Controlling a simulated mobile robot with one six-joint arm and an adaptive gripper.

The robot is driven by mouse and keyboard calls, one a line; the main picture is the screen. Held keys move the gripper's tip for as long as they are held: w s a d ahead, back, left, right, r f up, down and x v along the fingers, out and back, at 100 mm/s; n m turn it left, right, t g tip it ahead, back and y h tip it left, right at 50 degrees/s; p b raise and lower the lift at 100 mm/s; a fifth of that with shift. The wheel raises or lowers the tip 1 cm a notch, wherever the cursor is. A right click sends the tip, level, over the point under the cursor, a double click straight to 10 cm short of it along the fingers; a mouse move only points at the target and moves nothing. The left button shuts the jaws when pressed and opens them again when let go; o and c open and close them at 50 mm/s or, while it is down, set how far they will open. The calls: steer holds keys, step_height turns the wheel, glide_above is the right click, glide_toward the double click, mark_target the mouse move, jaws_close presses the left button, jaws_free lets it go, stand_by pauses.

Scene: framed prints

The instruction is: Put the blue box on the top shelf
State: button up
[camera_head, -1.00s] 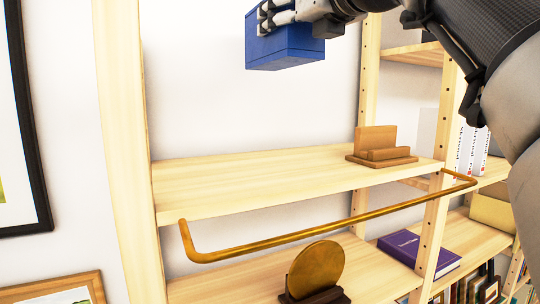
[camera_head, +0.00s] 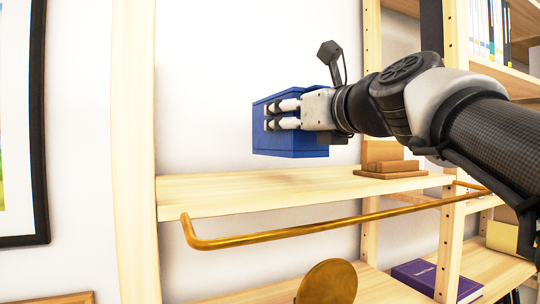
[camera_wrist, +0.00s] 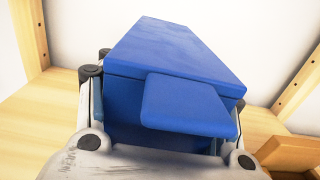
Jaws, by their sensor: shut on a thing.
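The blue box (camera_head: 304,142) is in my gripper (camera_head: 284,114), above the wooden top shelf (camera_head: 235,188) in the head view. A gap seems to show between the box's underside and the shelf surface. In the wrist view the blue box (camera_wrist: 175,60) fills the middle, with my gripper's fingers (camera_wrist: 150,130) on either side of it. My gripper is shut on the box. The box looks about level. The wrist view also shows the pale shelf board (camera_wrist: 40,120) beneath it.
A wooden stand (camera_head: 390,165) sits at the shelf's right end, under my arm. A brass rail (camera_head: 340,225) runs along the front below the shelf edge. Uprights (camera_head: 135,150) bound the left side. The shelf's left and middle are clear. A brass disc (camera_head: 327,284) and purple book (camera_head: 432,277) are lower.

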step_height(320, 180, down, 4)
steer(key=shift+f+b, duration=0.2)
steer(key=shift+b, duration=0.9)
steer(key=o, duration=1.7)
steer(key=b+v, duration=0.2)
steer(key=v, duration=1)
